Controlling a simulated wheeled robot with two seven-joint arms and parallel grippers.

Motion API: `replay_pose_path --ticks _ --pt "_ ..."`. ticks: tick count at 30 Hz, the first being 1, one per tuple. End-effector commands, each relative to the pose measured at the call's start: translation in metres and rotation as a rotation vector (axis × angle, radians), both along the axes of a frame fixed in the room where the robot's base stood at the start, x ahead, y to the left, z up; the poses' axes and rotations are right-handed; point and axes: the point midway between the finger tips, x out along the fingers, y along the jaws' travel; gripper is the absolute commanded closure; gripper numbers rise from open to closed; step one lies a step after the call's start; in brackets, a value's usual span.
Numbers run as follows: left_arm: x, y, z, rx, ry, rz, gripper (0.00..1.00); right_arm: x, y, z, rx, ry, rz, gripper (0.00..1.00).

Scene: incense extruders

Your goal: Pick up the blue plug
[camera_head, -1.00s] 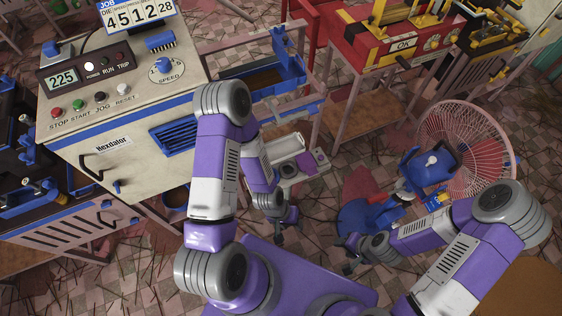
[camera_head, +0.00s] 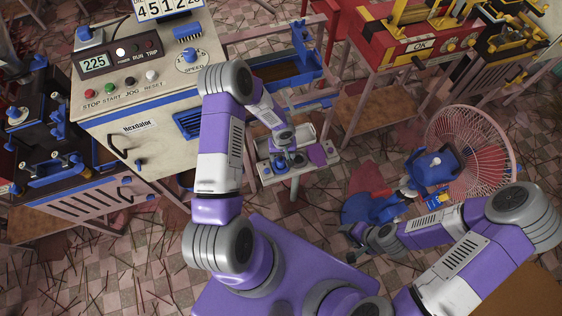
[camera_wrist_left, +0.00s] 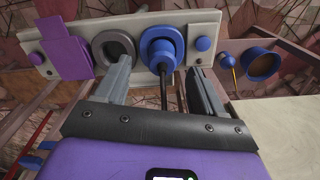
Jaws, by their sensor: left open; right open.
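The blue plug (camera_wrist_left: 161,50) is a round blue piece with a collar, seated in a pale panel (camera_wrist_left: 205,20) in the left wrist view. A dark cord or rod hangs from it. My left gripper (camera_wrist_left: 158,68) is open, with one finger on each side below the plug; I see no clear contact. In the head view my left gripper (camera_head: 287,142) is over the same panel (camera_head: 265,178) and hides part of it. My right gripper (camera_head: 358,240) is open and empty, low and to the right of the panel.
On the panel, a grey ring socket (camera_wrist_left: 114,47) and a purple block (camera_wrist_left: 66,48) sit left of the plug, and a small blue knob (camera_wrist_left: 203,44) sits right of it. A beige control cabinet (camera_head: 150,125) stands left. A pink fan (camera_head: 470,150) stands right.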

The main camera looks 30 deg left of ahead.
Motion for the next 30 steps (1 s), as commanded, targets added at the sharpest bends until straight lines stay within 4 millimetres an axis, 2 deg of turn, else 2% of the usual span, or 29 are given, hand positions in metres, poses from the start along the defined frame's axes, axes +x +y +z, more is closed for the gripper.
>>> replay_pose_path --ticks 12,21,23,30 --pt "0.0 0.006 -0.057 -0.004 0.001 -0.001 0.31 0.0 0.0 -0.012 0.0 0.0 0.0 0.36" --pt "0.001 0.006 -0.061 -0.004 -0.001 -0.001 0.31 0.0 0.0 -0.012 0.0 0.0 0.0 0.36" --pt "0.001 0.006 -0.061 -0.004 -0.001 -0.002 0.39 0.0 0.0 -0.012 0.0 0.0 0.0 0.36" --pt "0.001 0.006 -0.061 -0.004 -0.001 -0.002 0.76 0.0 0.0 -0.012 0.0 0.0 0.0 0.36"
